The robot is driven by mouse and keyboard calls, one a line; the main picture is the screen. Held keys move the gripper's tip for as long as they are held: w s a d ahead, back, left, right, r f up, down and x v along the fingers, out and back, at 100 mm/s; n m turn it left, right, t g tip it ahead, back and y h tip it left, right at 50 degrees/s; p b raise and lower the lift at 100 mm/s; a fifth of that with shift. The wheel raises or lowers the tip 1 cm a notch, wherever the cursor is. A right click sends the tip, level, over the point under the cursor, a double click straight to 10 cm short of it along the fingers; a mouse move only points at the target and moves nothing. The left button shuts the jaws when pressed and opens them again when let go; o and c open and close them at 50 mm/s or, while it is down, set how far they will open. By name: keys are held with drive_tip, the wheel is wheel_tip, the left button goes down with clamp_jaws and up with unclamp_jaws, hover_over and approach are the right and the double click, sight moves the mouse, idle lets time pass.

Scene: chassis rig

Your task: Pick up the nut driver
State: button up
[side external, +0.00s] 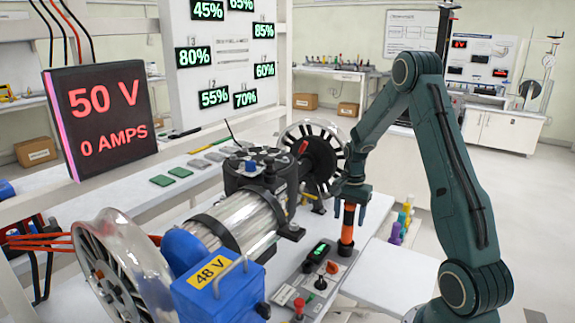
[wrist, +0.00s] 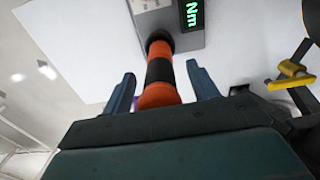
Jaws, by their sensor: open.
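The nut driver (side external: 348,232), with an orange and black banded handle, stands upright by the grey control box at the right of the bench. In the wrist view the nut driver (wrist: 159,68) runs up from between my fingers towards the box with the green Nm display. My gripper (side external: 352,194) is over the top of the handle, pointing down. In the wrist view my gripper (wrist: 160,74) has its two fingers apart, one on each side of the handle, with visible gaps. The driver's lower end is hidden.
The control box (side external: 329,268) has a green display and knobs. Left of it stand the motor rig with a silver cylinder (side external: 240,222), a blue 48 V box (side external: 217,287) and spoked wheels (side external: 122,268). Several coloured handles (side external: 397,231) stand to the right. A white surface (side external: 395,275) is clear.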

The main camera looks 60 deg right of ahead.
clamp_jaws()
idle(0.3)
drive_tip(key=shift+r, duration=0.2)
wheel_tip(320, 180, up, 20)
idle(0.8)
drive_tip(key=shift+f, duration=0.15)
idle(0.3)
